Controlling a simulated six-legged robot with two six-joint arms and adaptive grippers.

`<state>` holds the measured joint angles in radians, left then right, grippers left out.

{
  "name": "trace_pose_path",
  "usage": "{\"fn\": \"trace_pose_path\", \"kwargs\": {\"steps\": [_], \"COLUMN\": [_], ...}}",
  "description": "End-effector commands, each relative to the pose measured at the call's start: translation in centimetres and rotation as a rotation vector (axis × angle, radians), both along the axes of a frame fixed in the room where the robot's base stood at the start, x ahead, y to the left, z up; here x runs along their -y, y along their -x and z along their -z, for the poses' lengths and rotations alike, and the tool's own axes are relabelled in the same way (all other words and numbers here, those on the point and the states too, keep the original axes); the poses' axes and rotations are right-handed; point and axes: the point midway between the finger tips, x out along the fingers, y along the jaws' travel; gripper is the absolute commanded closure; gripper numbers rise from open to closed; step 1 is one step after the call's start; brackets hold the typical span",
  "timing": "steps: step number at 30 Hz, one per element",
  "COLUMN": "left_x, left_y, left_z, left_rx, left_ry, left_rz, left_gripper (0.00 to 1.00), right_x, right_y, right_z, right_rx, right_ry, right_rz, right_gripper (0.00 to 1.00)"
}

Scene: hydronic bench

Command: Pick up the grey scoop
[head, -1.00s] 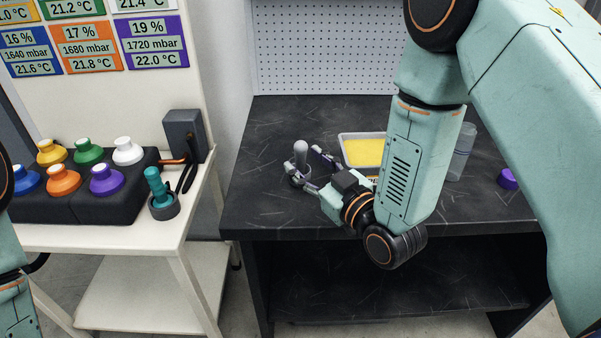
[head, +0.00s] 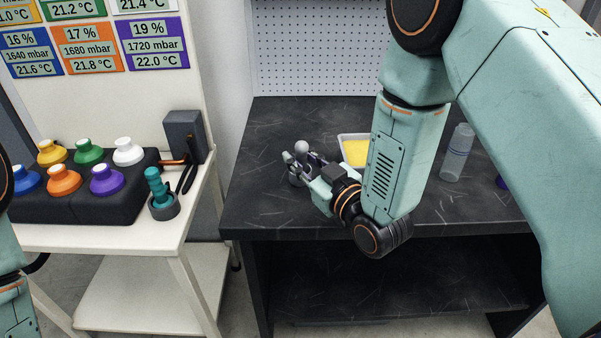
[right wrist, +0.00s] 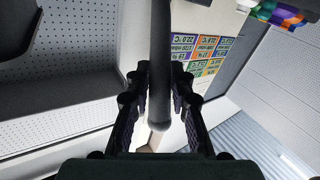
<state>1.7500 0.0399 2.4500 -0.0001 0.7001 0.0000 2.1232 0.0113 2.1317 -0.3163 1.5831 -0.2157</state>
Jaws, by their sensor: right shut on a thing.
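The grey scoop (head: 302,147) stands upright near the left front of the dark bench, its rounded handle top showing. Its lower part is mostly hidden by my right gripper (head: 300,165), which is shut on the handle from the right. In the right wrist view the dark handle (right wrist: 160,60) runs between the two fingers of my right gripper (right wrist: 158,80), its rounded end toward the camera. Whether the scoop touches the bench or its grey holder (head: 295,181) cannot be told. My left gripper is out of view.
A pale tray with yellow contents (head: 355,152) lies behind my right arm. A clear container (head: 457,153) and a partly hidden purple thing (head: 501,182) are to the right. On the white table (head: 110,238), a teal-handled tool (head: 157,186) stands in a ring near coloured knobs.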

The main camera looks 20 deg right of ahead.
Motion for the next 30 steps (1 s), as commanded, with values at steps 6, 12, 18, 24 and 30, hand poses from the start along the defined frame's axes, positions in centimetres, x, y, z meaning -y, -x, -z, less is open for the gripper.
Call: {"fn": "trace_pose_path", "kwargs": {"steps": [6,12,18,24,30], "left_x": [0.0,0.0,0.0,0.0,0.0], "left_y": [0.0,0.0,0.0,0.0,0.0], "left_z": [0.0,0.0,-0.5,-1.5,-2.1], "left_rx": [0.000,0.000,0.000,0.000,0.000], "left_ry": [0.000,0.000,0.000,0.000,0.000], "left_rz": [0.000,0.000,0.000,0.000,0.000], "left_gripper": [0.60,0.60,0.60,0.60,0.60], "right_x": [0.0,0.0,0.0,0.1,0.1], "right_y": [0.1,0.1,0.1,0.0,0.0], "right_z": [0.3,0.3,-1.7,-5.9,-8.9], "right_rx": [-0.009,-0.008,-0.005,-0.002,-0.004], "right_ry": [0.001,0.001,0.001,0.002,0.001], "right_rz": [0.001,0.001,0.001,0.000,0.001], "right_gripper": [1.00,1.00,1.00,1.00,1.00]}}
